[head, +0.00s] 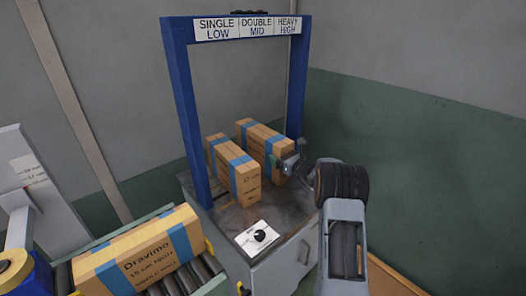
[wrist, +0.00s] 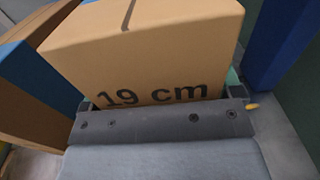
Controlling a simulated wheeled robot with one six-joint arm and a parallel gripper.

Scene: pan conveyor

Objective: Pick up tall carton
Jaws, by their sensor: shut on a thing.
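Two brown cartons with blue bands stand on a grey cabinet top under a blue frame. The right-hand carton (head: 258,138) is at my gripper (head: 284,160), which is shut on its near end. In the wrist view this carton (wrist: 150,45) fills the space between the jaws, and its end face reads "19 cm". Its lower edge is hidden behind my gripper's palm. The other carton (head: 235,170) stands to the left, close beside it, and shows at the left edge of the wrist view (wrist: 35,95).
The blue frame (head: 178,110) carries a sign (head: 248,26) reading single low, double mid, heavy high. A white panel with a black knob (head: 259,236) sits at the cabinet's front. A "Dravimo" carton (head: 140,255) lies on a roller conveyor (head: 185,285) at lower left.

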